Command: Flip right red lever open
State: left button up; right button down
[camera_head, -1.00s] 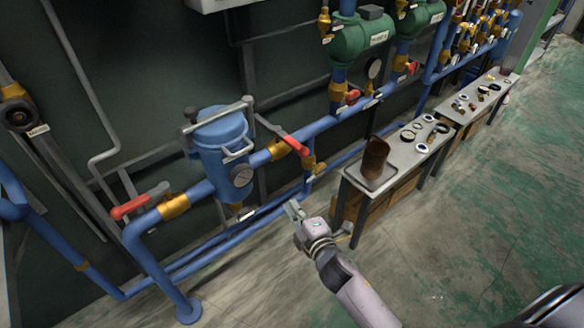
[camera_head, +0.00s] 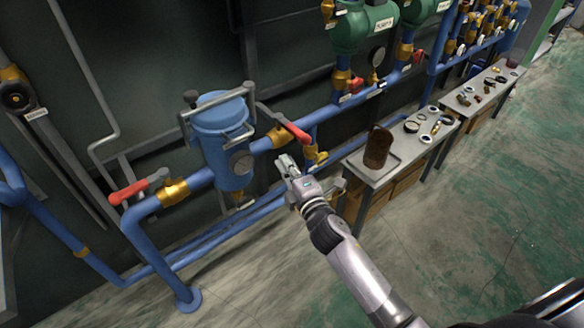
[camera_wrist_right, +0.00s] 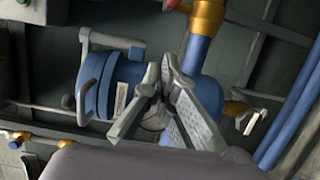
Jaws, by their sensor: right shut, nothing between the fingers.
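The right red lever (camera_head: 293,130) sits on the brass valve (camera_head: 280,137) just right of the blue filter vessel (camera_head: 222,140). It slants down to the right across the blue pipe. The left red lever (camera_head: 130,192) is on another brass valve left of the vessel. My right gripper (camera_head: 285,162) is shut and empty, a little below the right red lever in the picture and apart from it. In the right wrist view its closed fingers (camera_wrist_right: 165,72) overlap the blue vessel (camera_wrist_right: 128,82); I cannot make out the lever there. My left gripper is not in view.
A grey bench (camera_head: 353,164) with a rusty brown can (camera_head: 378,148) stands right of my gripper. Lower blue pipes (camera_head: 205,252) run behind it near the floor. Grey clamp bars (camera_head: 252,98) stick out around the vessel. The floor in front is clear.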

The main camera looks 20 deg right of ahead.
aim_at(290, 128)
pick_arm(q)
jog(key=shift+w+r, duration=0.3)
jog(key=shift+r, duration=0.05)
pick_arm(e)
jog(key=w+d, duration=0.3)
jog(key=w, duration=0.4)
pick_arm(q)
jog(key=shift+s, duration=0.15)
pick_arm(e)
jog(key=shift+d, duration=0.15)
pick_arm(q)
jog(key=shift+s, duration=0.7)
pick_arm(e)
jog(key=shift+d+n+y, duration=0.35)
jog(key=shift+n+y, duration=0.35)
jog(key=shift+y, duration=0.4)
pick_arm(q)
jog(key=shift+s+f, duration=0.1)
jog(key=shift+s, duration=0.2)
pick_arm(e)
jog(key=shift+d+n+g+y, duration=0.15)
jog(key=shift+n+g+y, duration=0.15)
jog(key=shift+y, duration=0.2)
